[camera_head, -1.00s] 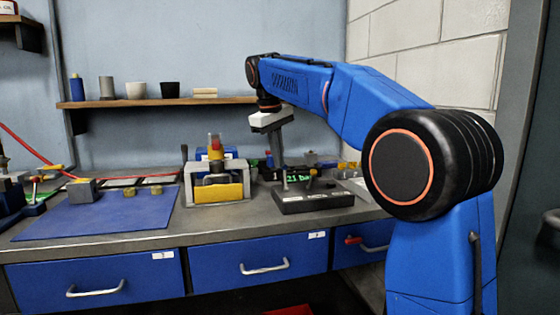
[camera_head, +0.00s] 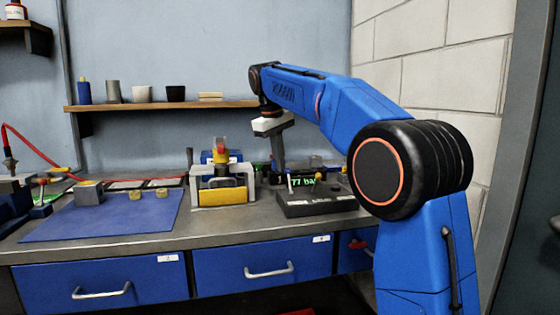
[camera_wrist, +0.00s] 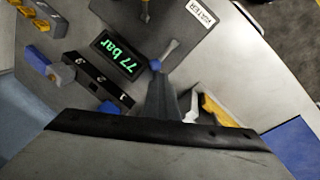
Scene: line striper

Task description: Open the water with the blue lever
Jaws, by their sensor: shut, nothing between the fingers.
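The dark control box (camera_head: 320,200) stands on the bench in the head view, with small upright parts on top. In the wrist view its panel (camera_wrist: 180,25) carries a WATER label (camera_wrist: 201,13) and a short grey lever with a blue end (camera_wrist: 155,65). My gripper (camera_head: 279,168) points down over the back left of the box and is shut and empty. In the wrist view its fingertips (camera_wrist: 158,75) are right beside the blue end. I cannot tell whether they touch. A display (camera_wrist: 118,55) reads 77 bar in green.
A vice-like fixture with a yellow front (camera_head: 222,195) stands just left of the box. A blue mat (camera_head: 105,217) with small blocks lies farther left. Yellow parts (camera_wrist: 35,20) and a blue-and-grey piece (camera_wrist: 38,60) show in the wrist view. A shelf (camera_head: 160,105) runs behind.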

